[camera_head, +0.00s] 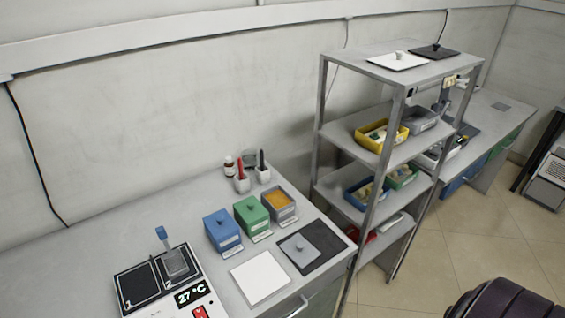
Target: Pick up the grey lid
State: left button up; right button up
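The grey lid (302,248) is a flat square with a small knob on top. It lies on a dark square mat (328,240) at the right end of the bench. Behind it stands an open grey box (280,208) with orange contents showing. A green box (252,217) and a blue box (223,231), both with knobbed lids on, stand in a row to its left. Neither of my grippers is in view.
A white square mat (261,277) lies left of the dark mat. A heater showing 27 °C (190,294) stands farther left on the bench. A grey shelf rack (400,72) with several bins rises to the right. White cups with pens (242,184) stand behind the boxes.

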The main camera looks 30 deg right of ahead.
aim_at(297, 247)
jog(key=z, duration=1.15)
